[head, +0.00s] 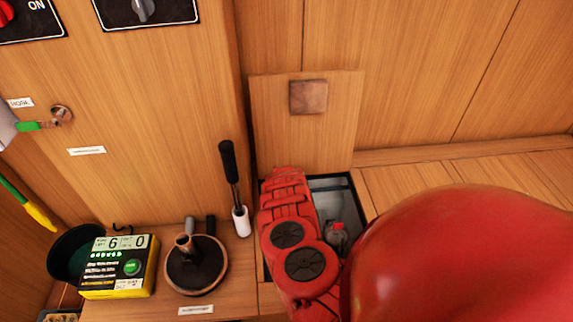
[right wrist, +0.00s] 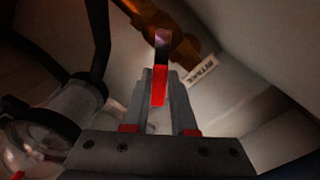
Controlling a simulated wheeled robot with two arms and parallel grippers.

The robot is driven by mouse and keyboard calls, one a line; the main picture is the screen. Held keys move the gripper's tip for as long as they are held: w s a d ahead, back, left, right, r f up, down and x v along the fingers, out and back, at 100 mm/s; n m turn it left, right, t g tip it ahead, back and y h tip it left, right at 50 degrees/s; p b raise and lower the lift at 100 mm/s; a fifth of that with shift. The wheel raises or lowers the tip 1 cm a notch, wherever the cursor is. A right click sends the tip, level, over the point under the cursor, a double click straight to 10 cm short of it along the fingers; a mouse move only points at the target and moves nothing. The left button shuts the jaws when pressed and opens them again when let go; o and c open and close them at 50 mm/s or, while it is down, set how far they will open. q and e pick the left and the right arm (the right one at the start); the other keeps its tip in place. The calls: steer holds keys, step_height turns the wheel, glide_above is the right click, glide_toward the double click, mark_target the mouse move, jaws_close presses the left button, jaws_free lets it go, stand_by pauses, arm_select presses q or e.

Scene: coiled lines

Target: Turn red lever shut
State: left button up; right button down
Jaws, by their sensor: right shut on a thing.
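The red lever (right wrist: 158,85) shows in the right wrist view, with a red grip and a bare metal part towards an orange-brown fitting (right wrist: 185,48). My right gripper (right wrist: 160,80) has its two grey fingers on either side of the red grip and is shut on it. In the head view my red right arm reaches down into an open floor compartment (head: 333,187). The arm hides the lever and gripper there. My left gripper is not in view.
A pale label (right wrist: 201,71) lies beside the fitting. A clear-lidded cylinder (right wrist: 45,125) and dark hose (right wrist: 98,35) stand close at left. In the head view, a raised wooden hatch lid (head: 305,140) stands behind the compartment, and a black-handled pump lever (head: 230,170) stands left.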

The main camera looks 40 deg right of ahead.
steer(key=shift+s, duration=0.15)
stand_by(0.3)
steer(key=c, duration=0.7)
jaws_free()
steer(key=shift+r+p, duration=3.95)
steer(key=shift+r, duration=4.7)
